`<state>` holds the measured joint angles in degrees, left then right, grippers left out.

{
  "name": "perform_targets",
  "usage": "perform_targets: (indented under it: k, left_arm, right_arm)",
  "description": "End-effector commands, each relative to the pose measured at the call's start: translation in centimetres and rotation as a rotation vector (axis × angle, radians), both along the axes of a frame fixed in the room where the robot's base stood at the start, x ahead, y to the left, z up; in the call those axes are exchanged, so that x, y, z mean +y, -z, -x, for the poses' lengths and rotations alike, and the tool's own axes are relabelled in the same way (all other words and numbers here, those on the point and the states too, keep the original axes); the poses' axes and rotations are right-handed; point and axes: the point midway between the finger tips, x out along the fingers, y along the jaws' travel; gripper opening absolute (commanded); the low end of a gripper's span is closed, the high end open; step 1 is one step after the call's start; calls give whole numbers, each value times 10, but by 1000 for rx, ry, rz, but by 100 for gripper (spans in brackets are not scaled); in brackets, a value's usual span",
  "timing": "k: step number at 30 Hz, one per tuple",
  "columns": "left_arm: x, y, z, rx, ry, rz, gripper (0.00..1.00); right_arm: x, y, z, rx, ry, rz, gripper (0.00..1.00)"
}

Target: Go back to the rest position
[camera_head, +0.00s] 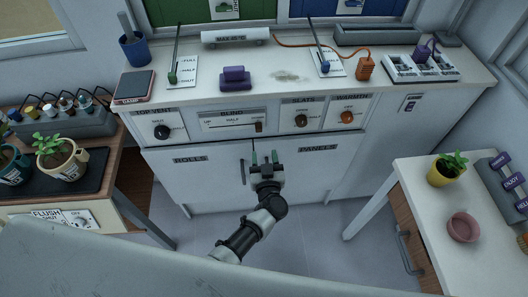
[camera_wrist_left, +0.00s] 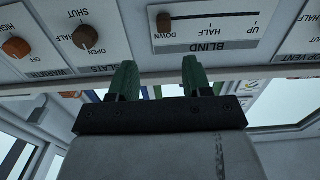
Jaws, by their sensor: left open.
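My left gripper (camera_head: 264,158) reaches up from the bottom of the head view, in front of the white cabinet (camera_head: 205,178) under the counter. Its two green fingers are apart, with nothing between them. In the left wrist view the same fingers (camera_wrist_left: 160,80) point toward the front edge of the counter, below the BLIND panel (camera_wrist_left: 212,38). The BLIND slider knob (camera_head: 259,127) is at the DOWN end and apart from the fingers. It also shows in the left wrist view (camera_wrist_left: 165,21). My right gripper is not in view.
The cabinet has a dark handle (camera_head: 243,172) close to the gripper's left. A side table with potted plants (camera_head: 60,158) stands left. A white table (camera_head: 415,205) with a yellow pot (camera_head: 443,173) and pink bowl (camera_head: 464,227) stands right. Open floor (camera_head: 310,225) lies between.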

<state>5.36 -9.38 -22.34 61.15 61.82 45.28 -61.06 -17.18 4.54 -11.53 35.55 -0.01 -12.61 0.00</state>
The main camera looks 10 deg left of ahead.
Motion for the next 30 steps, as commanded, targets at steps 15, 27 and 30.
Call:
perform_targets:
  k: [15,27,30]
  left_arm:
    - [3,28,13,48,65,-13,49]
    - [42,238,192,696,457,16,49]
    - [65,277,255,899,482,31,49]
  right_arm:
    - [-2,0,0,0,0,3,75]
    - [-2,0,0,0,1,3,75]
    - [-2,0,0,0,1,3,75]
